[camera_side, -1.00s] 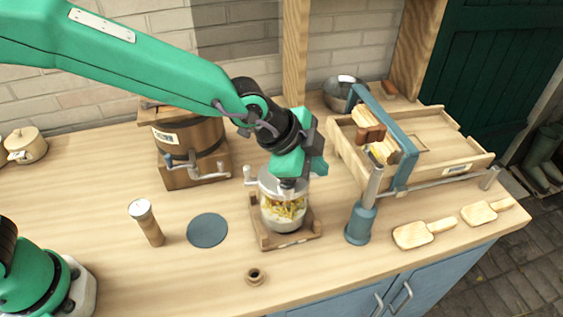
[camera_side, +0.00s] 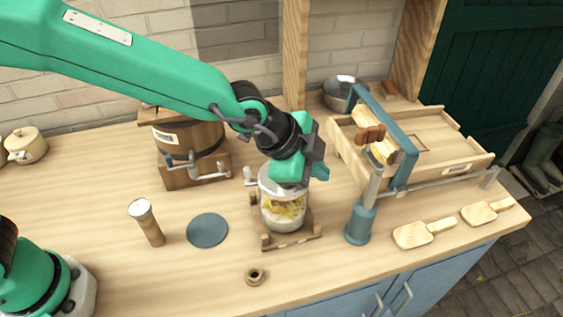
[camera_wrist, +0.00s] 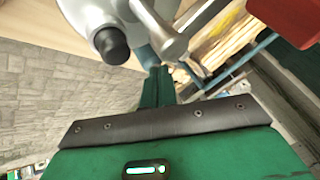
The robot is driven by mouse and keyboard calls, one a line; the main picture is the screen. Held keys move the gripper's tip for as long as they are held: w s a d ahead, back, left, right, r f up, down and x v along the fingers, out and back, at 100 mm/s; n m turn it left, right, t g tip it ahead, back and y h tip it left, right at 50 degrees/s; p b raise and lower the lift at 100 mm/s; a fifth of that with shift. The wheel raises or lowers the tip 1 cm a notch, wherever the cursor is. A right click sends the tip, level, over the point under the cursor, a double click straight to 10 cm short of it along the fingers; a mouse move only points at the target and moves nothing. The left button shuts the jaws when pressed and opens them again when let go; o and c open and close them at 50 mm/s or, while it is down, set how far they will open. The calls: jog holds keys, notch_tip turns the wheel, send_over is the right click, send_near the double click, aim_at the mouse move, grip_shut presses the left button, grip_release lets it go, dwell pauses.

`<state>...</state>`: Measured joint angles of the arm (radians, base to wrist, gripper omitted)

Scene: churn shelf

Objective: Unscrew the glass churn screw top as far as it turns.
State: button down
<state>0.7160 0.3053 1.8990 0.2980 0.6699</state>
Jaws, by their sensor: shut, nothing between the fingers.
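The glass churn (camera_side: 284,212) stands in its wooden stand (camera_side: 292,237) at the middle of the worktop, with yellowish-white contents inside. A grey crank handle sticks out at the left of its screw top (camera_side: 266,183). My gripper (camera_side: 292,182) is right above the screw top and hides much of it. It is shut with nothing between the fingers; whether it touches the top cannot be told. In the wrist view the green fingers (camera_wrist: 157,88) point at grey metal parts (camera_wrist: 125,25) with a dark round knob end.
A wooden barrel churn (camera_side: 190,145) stands behind left. A blue press (camera_side: 361,220) with a long lever and a wooden tray (camera_side: 450,145) are on the right.

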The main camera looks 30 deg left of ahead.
jog(key=s+r, duration=0.6)
jog(key=s, duration=0.1)
jog(key=shift+d+r+g+h, duration=0.3)
jog(key=c, duration=2.1)
grip_release()
jog(key=shift+s+a+r, duration=0.1)
jog(key=shift+s+r, duration=0.5)
jog(key=shift+r, duration=0.15)
jog(key=o, duration=0.6)
jog(key=shift+w, duration=0.15)
jog(key=shift+o, duration=0.2)
jog(key=shift+w+a+f+n+g+y, duration=0.3)
jog(key=shift+w+n+g+y, duration=0.6)
jog(key=shift+w+n, duration=0.95)
jog(key=shift+w+a+f+n+g+y, duration=0.25)
jog(key=shift+w+n+g+y, duration=0.6)
jog(key=shift+w+n, duration=0.95)
jog(key=shift+w+a+f+n+g+y, duration=0.3)
jog(key=shift+w+n+g+y, duration=0.55)
jog(key=shift+w+n, duration=1)
jog(key=shift+w+f+m, duration=0.1)
jog(key=shift+w+m, duration=0.25)
jog(key=shift+m, duration=0.05)
jog(key=shift+f, duration=3.8)
